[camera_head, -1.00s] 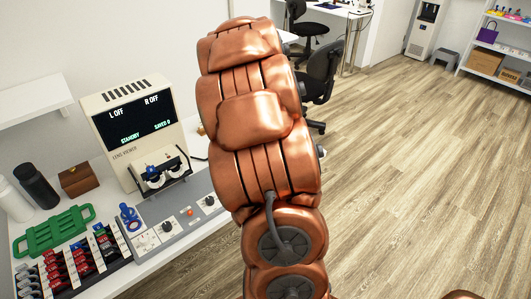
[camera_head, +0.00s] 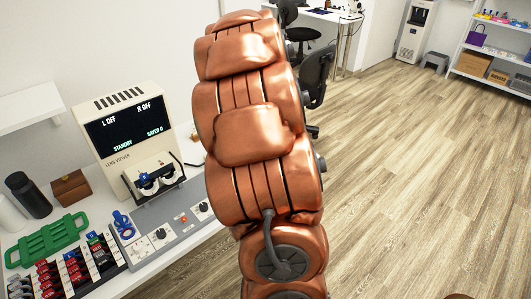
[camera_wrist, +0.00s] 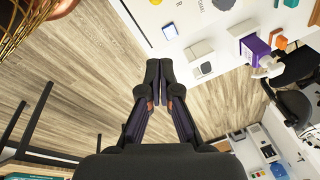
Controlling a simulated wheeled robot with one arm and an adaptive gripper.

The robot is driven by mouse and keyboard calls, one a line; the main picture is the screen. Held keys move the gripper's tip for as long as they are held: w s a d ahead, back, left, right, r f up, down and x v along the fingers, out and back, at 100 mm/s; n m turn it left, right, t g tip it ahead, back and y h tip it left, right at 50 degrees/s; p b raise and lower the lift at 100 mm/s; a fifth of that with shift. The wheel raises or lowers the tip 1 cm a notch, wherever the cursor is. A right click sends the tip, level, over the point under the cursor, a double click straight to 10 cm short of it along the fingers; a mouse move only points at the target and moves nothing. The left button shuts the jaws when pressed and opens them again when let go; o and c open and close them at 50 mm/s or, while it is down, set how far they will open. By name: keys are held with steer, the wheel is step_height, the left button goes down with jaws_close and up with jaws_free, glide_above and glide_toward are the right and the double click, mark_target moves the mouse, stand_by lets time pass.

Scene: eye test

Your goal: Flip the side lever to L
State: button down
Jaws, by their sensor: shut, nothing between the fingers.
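The lens viewer (camera_head: 118,162), a cream box with a dark screen, stands on the white bench at left in the head view. Its screen (camera_head: 126,128) reads L OFF, R OFF, STANDBY and SAVED 0. A grey control panel (camera_head: 165,243) with dark knobs and a red button sits in front of it. I cannot make out a side lever; my copper arm covers the area to the right. In the wrist view my gripper (camera_wrist: 160,62) is shut and empty, above wooden floor near a white surface. In the head view the gripper is not visible.
A blue stand (camera_head: 124,226), a green tray (camera_head: 46,242) and a rack of coloured pieces (camera_head: 72,268) crowd the bench. A brown box (camera_head: 71,188) and dark bottle (camera_head: 29,196) stand behind. A black chair (camera_head: 316,75) is beyond my arm. Floor at right is clear.

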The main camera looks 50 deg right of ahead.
steer(key=a+r+b, duration=0.1)
steer(key=a+r, duration=0.2)
steer(key=r, duration=0.4)
steer(key=shift+s, duration=0.15)
steer(key=shift+a, duration=0.15)
